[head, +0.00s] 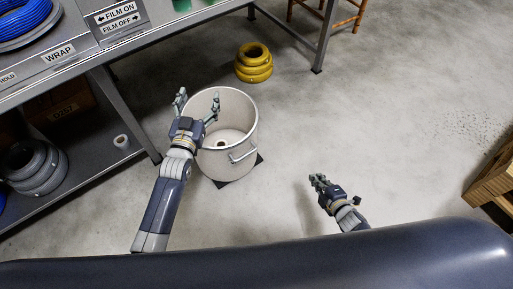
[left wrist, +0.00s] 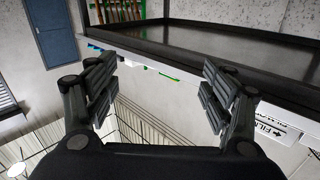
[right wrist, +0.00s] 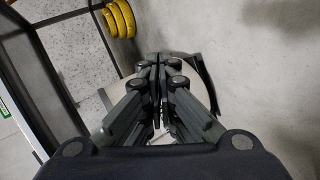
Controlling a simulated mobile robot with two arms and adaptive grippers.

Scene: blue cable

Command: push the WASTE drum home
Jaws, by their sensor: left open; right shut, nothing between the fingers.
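The drum (head: 215,163) is a pale, open-topped cylinder with a metal handle on its near right side. It stands upright beside the workbench, and no WASTE lettering shows on it. Part of a dark square (head: 256,160) shows on the floor under its near right edge. My left gripper (head: 198,101) is open, with its fingers spread over the left part of the drum's opening; I cannot tell whether it touches the rim. My right gripper (head: 317,180) is shut and empty, to the right of the drum and apart from it. It also shows closed in the right wrist view (right wrist: 160,62).
The workbench (head: 180,35) stands at the upper left, with a leg (head: 325,35) behind the drum. A lower shelf (head: 95,165) holds grey coils (head: 38,168). Yellow coils (head: 254,65) lie on the floor behind the drum. A wooden crate (head: 490,178) stands far right. Floor between is clear.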

